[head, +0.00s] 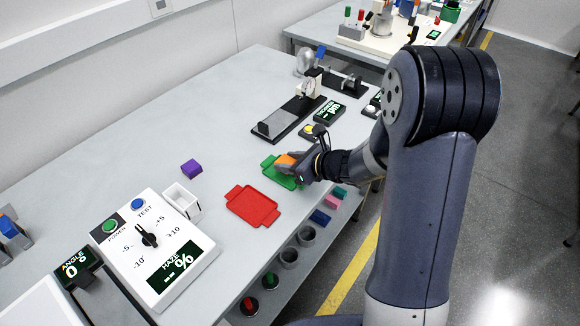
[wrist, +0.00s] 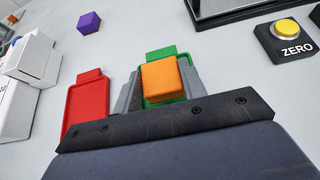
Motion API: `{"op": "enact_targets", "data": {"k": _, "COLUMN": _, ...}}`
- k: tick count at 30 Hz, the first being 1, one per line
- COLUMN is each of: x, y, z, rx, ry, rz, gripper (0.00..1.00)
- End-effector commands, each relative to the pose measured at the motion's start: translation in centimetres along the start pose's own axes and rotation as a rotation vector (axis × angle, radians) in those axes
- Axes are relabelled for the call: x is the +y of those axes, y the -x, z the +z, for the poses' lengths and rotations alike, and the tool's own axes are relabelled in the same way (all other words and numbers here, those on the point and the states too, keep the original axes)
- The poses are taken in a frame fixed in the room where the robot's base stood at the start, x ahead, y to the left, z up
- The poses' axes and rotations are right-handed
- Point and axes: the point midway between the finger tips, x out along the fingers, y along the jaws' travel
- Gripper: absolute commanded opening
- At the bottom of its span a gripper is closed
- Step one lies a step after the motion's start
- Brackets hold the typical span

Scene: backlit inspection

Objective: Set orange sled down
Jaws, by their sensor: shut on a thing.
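The orange sled (wrist: 160,80) is a small orange block between the fingers of my gripper (wrist: 158,92). My gripper (head: 299,167) is shut on the orange sled (head: 285,160), over the green tray (head: 270,164). In the wrist view the green tray (wrist: 160,54) shows behind and around the orange sled. I cannot tell whether the sled touches the tray. The red tray (head: 252,206) lies flat and empty to the left of the green one, and it also shows in the wrist view (wrist: 88,108).
A purple block (head: 191,169) lies on the table near a white open box (head: 181,201). A white control box (head: 155,247) with a dial stands at the front left. A yellow ZERO button (wrist: 285,28) is close to the right. Bare table lies left of the red tray.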

Motion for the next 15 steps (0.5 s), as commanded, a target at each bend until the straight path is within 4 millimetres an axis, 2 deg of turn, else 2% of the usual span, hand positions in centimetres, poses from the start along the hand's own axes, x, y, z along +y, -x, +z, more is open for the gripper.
{"op": "enact_targets", "data": {"k": 4, "x": 0.0, "y": -0.8, "z": -1.5, "rx": 0.0, "ry": -0.002, "rz": 0.001, "gripper": 0.17}}
{"op": "enact_targets", "data": {"k": 15, "x": 0.0, "y": -1.0, "z": -1.9, "rx": -0.001, "ry": 0.0, "rz": 0.0, "gripper": 0.17}}
